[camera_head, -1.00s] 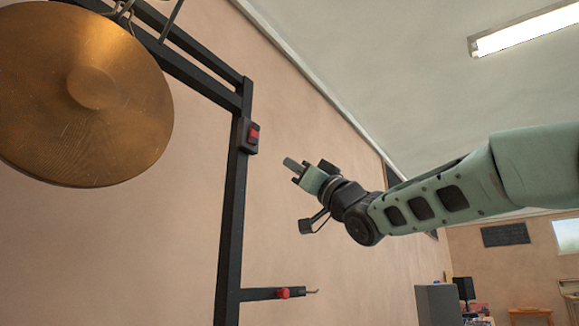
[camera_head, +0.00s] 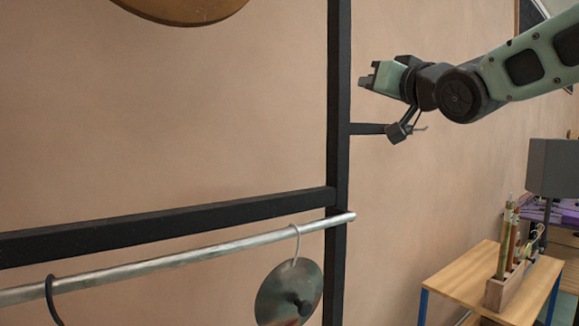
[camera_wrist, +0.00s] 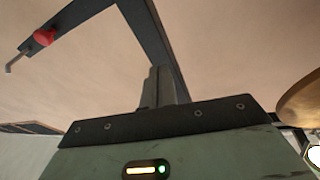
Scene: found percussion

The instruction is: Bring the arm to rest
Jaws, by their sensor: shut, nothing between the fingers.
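My gripper (camera_head: 368,78) is in the upper right of the head view, at the end of my green arm, pointing left. Its fingers are shut and empty. It is just right of the black stand's upright post (camera_head: 339,110) in the picture, with a small gap visible; depth is hard to tell. In the wrist view, the gripper's dark fingers (camera_wrist: 158,88) stand in front of the stand's bars (camera_wrist: 150,35).
A side arm (camera_head: 366,128) of the stand passes behind my wrist; its red knob (camera_wrist: 44,37) shows in the wrist view. A bronze gong (camera_head: 180,8) hangs upper left. A metal disc (camera_head: 290,294) hangs from a rail (camera_head: 190,255). A wooden table (camera_head: 465,275) stands lower right.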

